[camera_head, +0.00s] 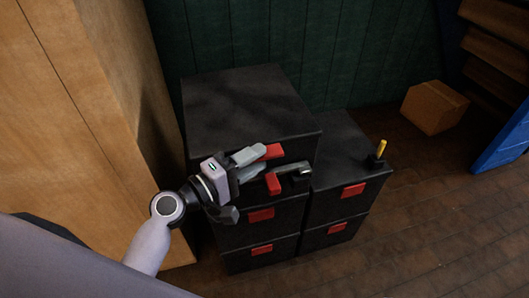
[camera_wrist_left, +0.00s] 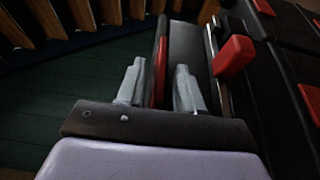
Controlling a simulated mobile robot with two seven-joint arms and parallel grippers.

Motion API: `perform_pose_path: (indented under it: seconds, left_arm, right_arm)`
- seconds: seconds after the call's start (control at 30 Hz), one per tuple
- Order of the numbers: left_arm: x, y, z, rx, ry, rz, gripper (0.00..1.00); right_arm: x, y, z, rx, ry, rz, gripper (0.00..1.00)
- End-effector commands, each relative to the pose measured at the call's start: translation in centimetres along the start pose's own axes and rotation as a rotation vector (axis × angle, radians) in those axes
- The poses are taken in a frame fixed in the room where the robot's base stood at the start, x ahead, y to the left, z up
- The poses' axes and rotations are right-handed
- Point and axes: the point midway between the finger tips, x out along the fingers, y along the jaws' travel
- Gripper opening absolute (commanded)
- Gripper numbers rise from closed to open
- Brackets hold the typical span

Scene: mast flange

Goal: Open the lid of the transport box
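The transport box seems to be the black box (camera_head: 240,105) at the top of the left stack, with a wide flat lid. A red tab (camera_head: 273,151) sits on its upper front edge; it also shows in the left wrist view (camera_wrist_left: 160,68). My left gripper (camera_head: 258,162) is at the box's front, fingers pointing at it. In the left wrist view my left gripper (camera_wrist_left: 158,82) has its fingers apart, one on each side of the red tab, with gaps showing. A second red piece (camera_head: 273,184) hangs lower on the front. Whether the lid is raised is unclear. My right gripper is out of view.
More black boxes with red tabs (camera_head: 260,215) stand below and to the right (camera_head: 345,150). A small yellow-handled object (camera_head: 381,149) stands on the right stack. A tall wooden panel (camera_head: 100,110) is close on the left.

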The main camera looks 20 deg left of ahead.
Motion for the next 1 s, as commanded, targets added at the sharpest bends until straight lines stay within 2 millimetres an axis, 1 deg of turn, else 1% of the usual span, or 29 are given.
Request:
perform_pose_path:
  seconds: [0.03, 0.2, 0.3, 0.53, 0.57, 0.6, 0.63, 0.67, 0.87, 1.0]
  left_arm:
    - [0.8, 0.1, 0.0, -0.001, 0.000, 0.002, 0.36]
    - [2.2, 0.0, 0.0, 0.000, 0.000, 0.000, 0.36]
    - [2.5, 0.0, 0.0, 0.001, 0.000, 0.000, 0.36]
    - [2.5, -0.1, 0.0, 0.002, 0.000, -0.001, 0.36]
    - [2.5, -0.1, 0.0, 0.002, 0.000, -0.001, 0.26]
    - [2.5, -0.1, 0.0, 0.002, 0.000, -0.001, 0.13]
    - [2.5, -0.1, 0.0, 0.002, 0.000, -0.001, 0.04]
    - [2.5, -0.1, 0.0, 0.002, 0.000, -0.001, 0.00]
    - [2.5, 0.1, 0.0, 0.000, 0.000, -0.002, 0.00]
    - [2.8, 0.7, -0.2, -0.009, 0.000, -0.005, 0.00]
  right_arm:
    - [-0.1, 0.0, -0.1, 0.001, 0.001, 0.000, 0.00]
    - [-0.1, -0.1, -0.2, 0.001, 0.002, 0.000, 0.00]
    - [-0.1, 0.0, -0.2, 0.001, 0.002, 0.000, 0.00]
    - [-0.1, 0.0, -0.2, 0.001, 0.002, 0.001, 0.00]
    - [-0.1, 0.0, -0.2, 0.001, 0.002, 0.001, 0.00]
    - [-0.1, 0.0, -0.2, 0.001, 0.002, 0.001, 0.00]
    - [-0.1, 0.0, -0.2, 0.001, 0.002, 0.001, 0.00]
    - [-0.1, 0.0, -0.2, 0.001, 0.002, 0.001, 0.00]
    - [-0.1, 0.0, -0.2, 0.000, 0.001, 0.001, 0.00]
    - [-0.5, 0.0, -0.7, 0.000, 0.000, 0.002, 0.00]
